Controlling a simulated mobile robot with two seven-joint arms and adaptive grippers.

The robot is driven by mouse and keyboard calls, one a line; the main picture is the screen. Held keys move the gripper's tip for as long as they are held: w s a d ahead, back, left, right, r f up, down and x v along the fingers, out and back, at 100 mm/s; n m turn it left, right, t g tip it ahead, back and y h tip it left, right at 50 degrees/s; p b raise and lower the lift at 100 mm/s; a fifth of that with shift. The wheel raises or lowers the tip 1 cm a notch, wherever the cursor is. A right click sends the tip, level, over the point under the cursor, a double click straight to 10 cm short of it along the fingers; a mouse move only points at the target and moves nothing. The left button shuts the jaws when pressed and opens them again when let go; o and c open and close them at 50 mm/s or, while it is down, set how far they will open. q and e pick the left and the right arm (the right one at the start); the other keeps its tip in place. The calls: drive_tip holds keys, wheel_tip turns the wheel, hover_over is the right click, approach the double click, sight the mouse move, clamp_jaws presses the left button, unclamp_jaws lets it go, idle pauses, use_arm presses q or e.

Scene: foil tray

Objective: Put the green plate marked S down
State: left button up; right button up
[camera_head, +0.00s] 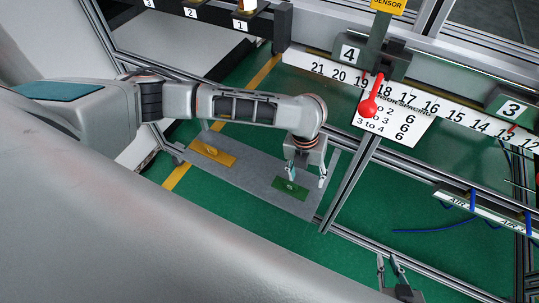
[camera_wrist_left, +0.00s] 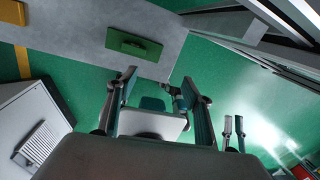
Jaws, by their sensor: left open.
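The green plate (camera_head: 291,187) lies flat on the grey board (camera_head: 252,180), near its right end. It has a small light mark that I cannot read. In the left wrist view the green plate (camera_wrist_left: 148,47) shows a raised dark green piece and lies beyond the fingertips, apart from them. My left gripper (camera_head: 306,180) is open and empty, with its fingers above and beside the plate in the head view. It also shows in the left wrist view (camera_wrist_left: 156,82). My right gripper (camera_head: 388,266) is at the bottom of the head view, its fingers apart and empty.
A yellow plate (camera_head: 212,151) lies on the same board to the left. Metal frame posts (camera_head: 349,185) stand close to the right of my left gripper. A red-tipped part (camera_head: 368,107) hangs in front of a numbered scale (camera_head: 320,68). Blue hoses (camera_head: 435,229) are at the right.

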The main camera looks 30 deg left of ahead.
use_arm(q)
drive_tip(key=s+d+f+n+t+h, duration=0.1)
drive_tip(key=s+d+n+t+h, duration=0.1)
drive_tip(key=d+n+h, duration=0.35)
drive_tip(key=s+d+n+t+h, duration=0.2)
drive_tip(key=d+n, duration=0.5)
drive_tip(key=d, duration=0.2)
drive_tip(key=s+a+f+n+t+y, duration=0.2)
drive_tip(key=a+n, duration=0.4)
drive_tip(key=a, duration=0.2)
drive_tip(key=s+a+f+n+t+y, duration=0.2)
drive_tip(key=s+a+n, duration=0.1)
drive_tip(key=a+n, duration=0.3)
drive_tip(key=s+a+f+n+t+y, duration=0.2)
drive_tip(key=a+n, duration=0.4)
drive_tip(key=a, duration=0.5)
drive_tip(key=shift+s+f+t, duration=0.3)
drive_tip(key=shift+s+f, duration=0.05)
